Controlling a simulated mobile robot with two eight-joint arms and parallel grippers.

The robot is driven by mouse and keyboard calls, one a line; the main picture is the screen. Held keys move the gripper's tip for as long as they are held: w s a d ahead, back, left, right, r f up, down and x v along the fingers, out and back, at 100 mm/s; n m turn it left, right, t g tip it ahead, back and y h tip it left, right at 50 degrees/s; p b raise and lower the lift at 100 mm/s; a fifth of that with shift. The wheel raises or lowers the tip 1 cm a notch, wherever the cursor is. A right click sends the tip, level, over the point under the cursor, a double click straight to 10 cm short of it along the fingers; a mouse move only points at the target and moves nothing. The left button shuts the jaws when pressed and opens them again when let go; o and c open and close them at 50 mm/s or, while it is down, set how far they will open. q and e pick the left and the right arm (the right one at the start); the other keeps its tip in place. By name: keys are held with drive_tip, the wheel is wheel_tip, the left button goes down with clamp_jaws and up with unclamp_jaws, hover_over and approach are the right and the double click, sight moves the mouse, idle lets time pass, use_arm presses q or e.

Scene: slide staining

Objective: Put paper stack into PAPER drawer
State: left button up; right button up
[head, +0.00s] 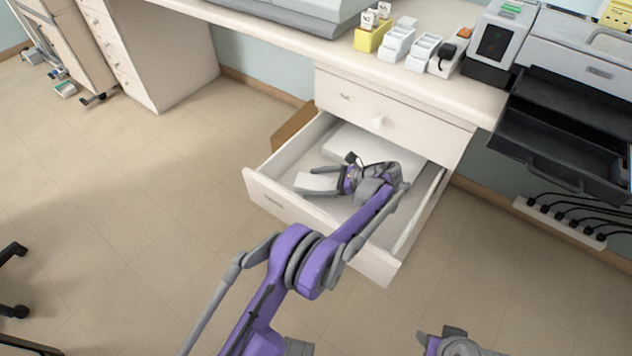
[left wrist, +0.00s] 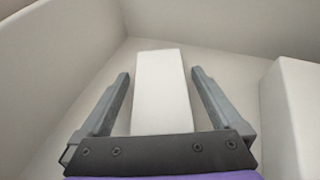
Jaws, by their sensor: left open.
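A white paper stack (head: 318,181) lies inside the open lower drawer (head: 265,200), near its front left corner. The label on the drawer front is too small to read. My left gripper (head: 308,181) is down inside the drawer, open, with its fingers on either side of the stack. In the left wrist view the stack (left wrist: 162,92) lies between the two open fingers (left wrist: 160,85), with gaps on both sides. My right gripper (head: 455,340) shows only in part at the bottom edge; its fingers are unclear.
A larger white block (head: 350,140) lies at the back of the drawer; a white block (left wrist: 295,115) also shows at the right in the left wrist view. A shut drawer (head: 400,118) is above. An open black tray (head: 560,130) juts out at right.

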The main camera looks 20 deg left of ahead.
use_arm(q)
drive_tip(key=shift+r, duration=0.1)
drive_tip(key=shift+d+r, duration=0.15)
drive_tip(key=shift+d, duration=0.1)
drive_tip(key=p+v, duration=0.1)
drive_tip(key=v, duration=1)
drive_tip(key=shift+s+d, duration=0.1)
drive_tip(key=shift+d, duration=0.2)
idle(0.4)
